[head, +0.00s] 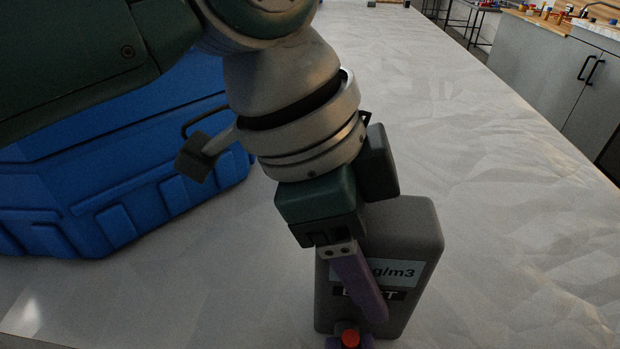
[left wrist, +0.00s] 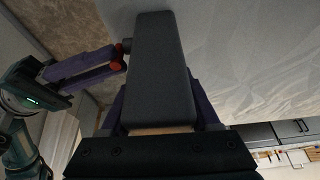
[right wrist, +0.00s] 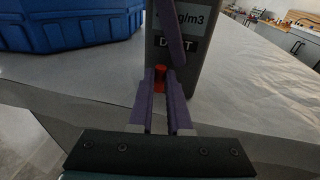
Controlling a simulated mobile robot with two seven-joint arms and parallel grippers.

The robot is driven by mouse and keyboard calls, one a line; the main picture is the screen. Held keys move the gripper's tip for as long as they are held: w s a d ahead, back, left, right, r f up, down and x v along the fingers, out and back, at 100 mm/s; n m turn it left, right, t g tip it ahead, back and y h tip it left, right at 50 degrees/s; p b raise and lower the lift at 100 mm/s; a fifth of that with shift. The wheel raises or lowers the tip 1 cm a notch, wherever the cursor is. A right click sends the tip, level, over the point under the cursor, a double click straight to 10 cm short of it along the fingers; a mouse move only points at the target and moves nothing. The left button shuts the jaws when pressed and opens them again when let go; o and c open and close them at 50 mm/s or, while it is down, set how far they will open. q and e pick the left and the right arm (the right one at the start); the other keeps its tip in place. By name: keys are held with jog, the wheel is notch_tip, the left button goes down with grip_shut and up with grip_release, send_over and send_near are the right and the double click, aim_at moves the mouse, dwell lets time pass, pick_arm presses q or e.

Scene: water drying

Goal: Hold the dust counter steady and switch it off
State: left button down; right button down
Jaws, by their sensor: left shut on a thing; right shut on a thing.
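The dust counter (head: 412,225) is a dark grey upright box on the table, with a pale "g/m3" display and a partly covered black label on its front. My left gripper (head: 366,288) reaches down from above and is shut on its sides, one purple finger crossing the display. The left wrist view shows the counter (left wrist: 158,70) between both fingers. A red knob (head: 350,338) sits low on the counter's front. My right gripper (right wrist: 162,85) is shut on the red knob (right wrist: 160,73) from the front. The fingertips partly hide the knob.
A blue ribbed crate (head: 120,185) stands on the table to the left, behind my left arm. The pale table top (head: 520,230) is clear to the right. Grey cabinets (head: 560,85) with a cluttered wooden top stand beyond the table.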

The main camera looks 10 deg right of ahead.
dwell(0.4)
jog(key=c, duration=0.8)
grip_release()
jog(key=shift+c, duration=0.2)
jog(key=s+a+r, duration=0.1)
jog(key=s, duration=1.1)
jog(key=shift+a+r, duration=0.15)
jog(key=shift+r, duration=0.05)
pick_arm(q)
jog(key=shift+c, duration=0.2)
grip_release()
